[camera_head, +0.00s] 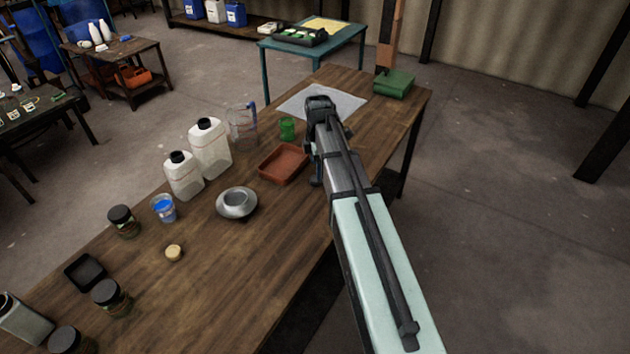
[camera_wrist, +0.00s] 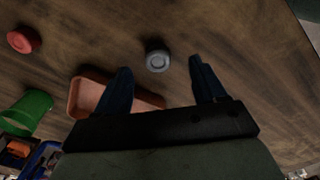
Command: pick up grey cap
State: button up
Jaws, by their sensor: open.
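The grey cap (camera_wrist: 157,60) is a small round piece lying on the wooden table in the wrist view. My gripper (camera_wrist: 160,70) is open, with its two dark fingers apart. How far the tips are above the table is hard to tell. In the head view my arm hides the cap, and the gripper is mostly hidden behind my own wrist, beside the terracotta tray.
The terracotta tray (camera_head: 283,163) lies close by, partly behind the left finger in the wrist view (camera_wrist: 88,97). A red cap (camera_wrist: 23,40) and a green cup (camera_wrist: 26,112) are further left. A metal bowl (camera_head: 236,200), white bottles (camera_head: 210,150) and a clear jug (camera_head: 243,128) stand left of the arm.

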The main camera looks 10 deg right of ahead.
aim_at(315, 180)
jog(key=shift+w+a+f, duration=0.1)
jog(key=shift+a+f, duration=0.1)
jog(key=shift+f, duration=1.1)
jog(key=shift+w+a+f, duration=0.1)
jog(key=shift+a+f, duration=0.05)
jog(key=shift+f, duration=1.15)
jog(key=shift+c, duration=0.3)
jog(key=c, duration=1.1)
